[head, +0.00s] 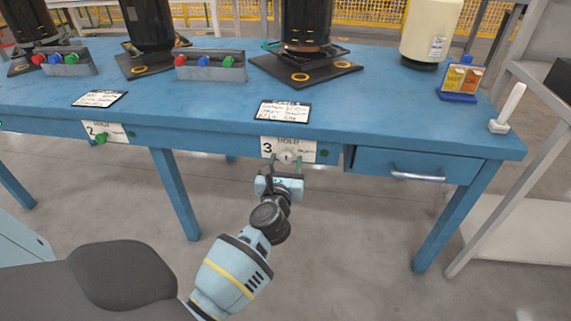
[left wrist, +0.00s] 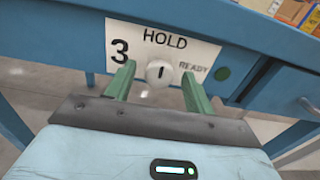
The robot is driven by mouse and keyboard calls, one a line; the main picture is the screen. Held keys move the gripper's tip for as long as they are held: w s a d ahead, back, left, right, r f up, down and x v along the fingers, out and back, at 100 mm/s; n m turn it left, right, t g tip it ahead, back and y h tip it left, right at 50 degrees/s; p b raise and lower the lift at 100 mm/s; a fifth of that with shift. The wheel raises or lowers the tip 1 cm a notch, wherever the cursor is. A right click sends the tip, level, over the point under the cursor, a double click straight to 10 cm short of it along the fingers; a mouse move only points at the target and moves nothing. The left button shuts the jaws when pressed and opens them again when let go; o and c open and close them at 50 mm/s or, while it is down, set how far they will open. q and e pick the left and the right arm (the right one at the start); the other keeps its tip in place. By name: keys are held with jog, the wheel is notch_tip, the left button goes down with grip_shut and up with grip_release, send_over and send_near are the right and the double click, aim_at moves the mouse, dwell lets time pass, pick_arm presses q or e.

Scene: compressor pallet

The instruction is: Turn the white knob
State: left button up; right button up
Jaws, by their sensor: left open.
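The white knob (head: 287,157) sits on a white label plate (head: 308,152) marked 3, HOLD and READY, on the front edge of the blue table. In the left wrist view the knob (left wrist: 159,72) is round with a short dark upright mark under the word HOLD. My left gripper (head: 287,163) is in front of the plate, open, with its green fingers on either side of the knob. In the left wrist view the fingers (left wrist: 158,80) look apart from the knob on both sides. My right gripper is not in view.
The blue table (head: 390,105) holds dark cylindrical units, a cream canister (head: 430,30) and grey trays (head: 211,66) of coloured knobs. A drawer (head: 415,167) with a metal handle is right of the plate. A green knob (head: 101,139) is on plate 2 at left.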

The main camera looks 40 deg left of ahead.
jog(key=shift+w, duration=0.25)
pick_arm(q)
jog(key=shift+c, duration=0.7)
jog(key=c, duration=0.8)
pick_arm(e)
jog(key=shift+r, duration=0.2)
